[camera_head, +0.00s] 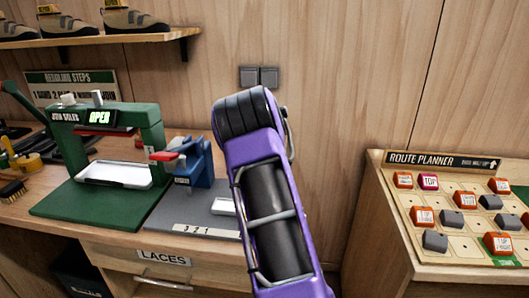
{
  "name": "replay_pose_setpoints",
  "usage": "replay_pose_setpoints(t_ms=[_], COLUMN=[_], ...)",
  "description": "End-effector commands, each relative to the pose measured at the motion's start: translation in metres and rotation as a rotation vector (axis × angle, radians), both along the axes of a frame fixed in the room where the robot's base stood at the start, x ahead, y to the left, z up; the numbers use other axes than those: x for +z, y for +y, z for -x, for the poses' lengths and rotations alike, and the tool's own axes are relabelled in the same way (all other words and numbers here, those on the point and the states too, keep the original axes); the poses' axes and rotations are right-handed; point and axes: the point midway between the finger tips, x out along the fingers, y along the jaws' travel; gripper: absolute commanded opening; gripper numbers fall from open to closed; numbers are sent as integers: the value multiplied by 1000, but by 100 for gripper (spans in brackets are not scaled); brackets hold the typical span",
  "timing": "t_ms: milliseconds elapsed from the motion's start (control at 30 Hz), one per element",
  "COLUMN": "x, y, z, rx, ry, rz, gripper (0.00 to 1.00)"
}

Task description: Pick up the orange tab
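Several orange tabs with small print stand on the route planner board (468,254) at the right. Another orange tab (499,186) is at the upper right, and one is partly cut off at the right edge. I cannot tell which one the task means. My purple arm rises in the middle of the view, left of the board and apart from it. My gripper's fingers do not show.
The board also holds a pink tab (428,182) and several grey pieces (434,241). At the left, a green press (110,150) and a blue clamp (190,165) stand on a wooden bench. A shelf (100,38) with shoes hangs above. A gap separates bench and board.

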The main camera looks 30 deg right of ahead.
Motion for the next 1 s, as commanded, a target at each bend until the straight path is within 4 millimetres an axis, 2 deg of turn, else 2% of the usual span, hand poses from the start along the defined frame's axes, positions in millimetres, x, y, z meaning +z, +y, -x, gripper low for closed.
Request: replay_pose_setpoints(t_ms=[167, 500, 867, 1000], x=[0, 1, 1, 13], y=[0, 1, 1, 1], z=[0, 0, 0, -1], rx=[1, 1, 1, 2], ry=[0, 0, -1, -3], rz=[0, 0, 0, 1], gripper=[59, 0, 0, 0])
